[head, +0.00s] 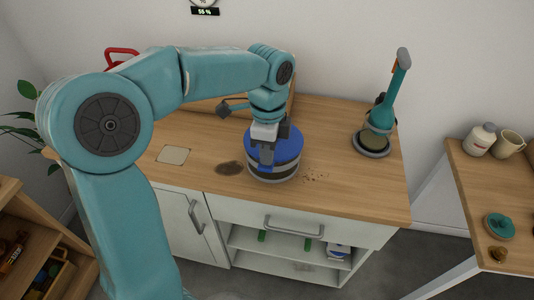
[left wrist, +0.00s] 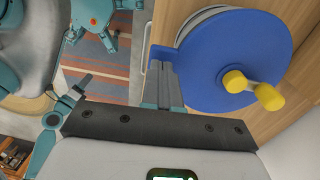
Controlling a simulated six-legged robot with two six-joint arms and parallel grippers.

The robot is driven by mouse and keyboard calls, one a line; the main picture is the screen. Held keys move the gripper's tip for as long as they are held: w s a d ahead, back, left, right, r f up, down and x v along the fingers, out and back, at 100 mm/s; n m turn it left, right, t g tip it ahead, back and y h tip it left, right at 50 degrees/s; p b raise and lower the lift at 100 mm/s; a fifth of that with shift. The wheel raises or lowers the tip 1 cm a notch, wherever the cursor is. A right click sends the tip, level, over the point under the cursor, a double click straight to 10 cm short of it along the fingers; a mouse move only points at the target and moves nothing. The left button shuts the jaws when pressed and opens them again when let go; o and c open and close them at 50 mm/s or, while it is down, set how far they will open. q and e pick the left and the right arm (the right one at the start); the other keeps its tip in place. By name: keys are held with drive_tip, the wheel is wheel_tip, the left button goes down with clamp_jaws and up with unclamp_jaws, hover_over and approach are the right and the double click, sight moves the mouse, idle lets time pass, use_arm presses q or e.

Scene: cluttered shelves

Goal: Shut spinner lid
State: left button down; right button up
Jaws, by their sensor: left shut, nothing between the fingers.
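The spinner (head: 272,170) stands upright on the wooden counter, a round container with a dark and pale banded side and a blue lid (head: 288,148) on top. In the left wrist view the blue lid (left wrist: 212,65) shows close up, with a yellow crank handle (left wrist: 236,81) and a white rim showing past one edge. I cannot tell whether the lid is fully seated. My left gripper (head: 267,160) is shut and empty, pointing down over the near left part of the lid and hiding some of it. Its fingers (left wrist: 163,85) appear beside the lid's edge. Whether they touch is unclear.
A teal long-necked item (head: 384,108) stands in a dark round base at the counter's right. A dark stain (head: 229,168) and crumbs (head: 316,177) flank the spinner. A pale square (head: 173,155) lies left. A side table (head: 490,185) holds a jar and mug.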

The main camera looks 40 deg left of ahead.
use_arm(q)
drive_tip(key=shift+f, duration=0.15)
wheel_tip(320, 180, down, 2)
drive_tip(key=b, duration=0.3)
drive_tip(key=shift+s+d+t, duration=0.15)
drive_tip(key=shift+t, duration=0.15)
drive_tip(key=shift+r+p, duration=0.6)
wheel_tip(320, 180, up, 4)
drive_tip(key=p, duration=0.3)
drive_tip(key=shift+d+f+y+p, duration=0.1)
drive_tip(key=shift+f+y+p, duration=0.05)
drive_tip(key=shift+y+p, duration=0.2)
wheel_tip(320, 180, up, 10)
drive_tip(key=shift+f+p, duration=0.2)
drive_tip(key=shift+p, duration=0.15)
use_arm(e)
drive_tip(key=r, duration=0.1)
drive_tip(key=a+r, duration=0.1)
drive_tip(key=shift+s+r, duration=0.3)
